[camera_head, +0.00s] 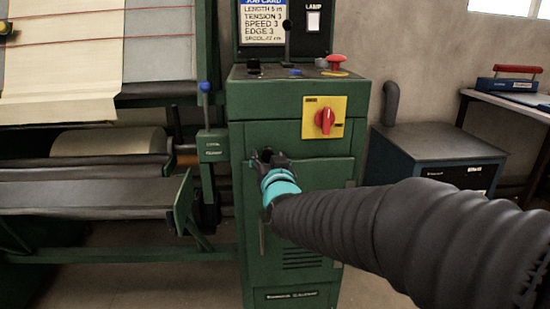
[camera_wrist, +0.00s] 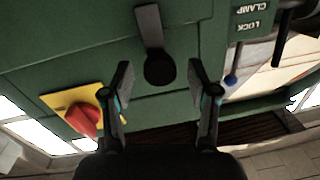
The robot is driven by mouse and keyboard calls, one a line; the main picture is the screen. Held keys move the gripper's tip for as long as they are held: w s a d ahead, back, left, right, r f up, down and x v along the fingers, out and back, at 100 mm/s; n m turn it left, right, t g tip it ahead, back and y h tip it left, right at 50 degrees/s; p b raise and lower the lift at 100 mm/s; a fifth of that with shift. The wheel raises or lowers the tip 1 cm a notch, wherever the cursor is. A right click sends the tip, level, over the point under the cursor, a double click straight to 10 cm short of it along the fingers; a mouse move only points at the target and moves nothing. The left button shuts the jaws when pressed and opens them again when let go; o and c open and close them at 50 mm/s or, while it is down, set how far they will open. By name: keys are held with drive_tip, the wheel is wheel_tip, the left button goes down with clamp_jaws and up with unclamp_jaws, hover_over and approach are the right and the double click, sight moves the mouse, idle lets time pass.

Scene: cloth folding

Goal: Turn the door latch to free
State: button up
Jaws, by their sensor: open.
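The door latch shows in the wrist view as a dark round hub (camera_wrist: 159,69) with a flat lever (camera_wrist: 149,27) pointing to the top of the picture. It sits on the green cabinet front. My gripper (camera_wrist: 160,76) is open, with one finger on each side of the hub and a visible gap to both. I cannot tell how near the fingertips are to it in depth. In the head view my gripper (camera_head: 268,158) is in front of the upper left of the green cabinet door (camera_head: 315,195) and hides the latch.
A red rotary switch (camera_head: 325,121) on a yellow plate is up and right of my gripper; it also shows in the wrist view (camera_wrist: 82,119). A blue-knobbed lever (camera_head: 206,100) stands to the left. A red stop button (camera_head: 335,64) tops the cabinet.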

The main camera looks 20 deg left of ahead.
drive_tip(key=shift+w+a, duration=0.15)
drive_tip(key=shift+w, duration=0.15)
clamp_jaws()
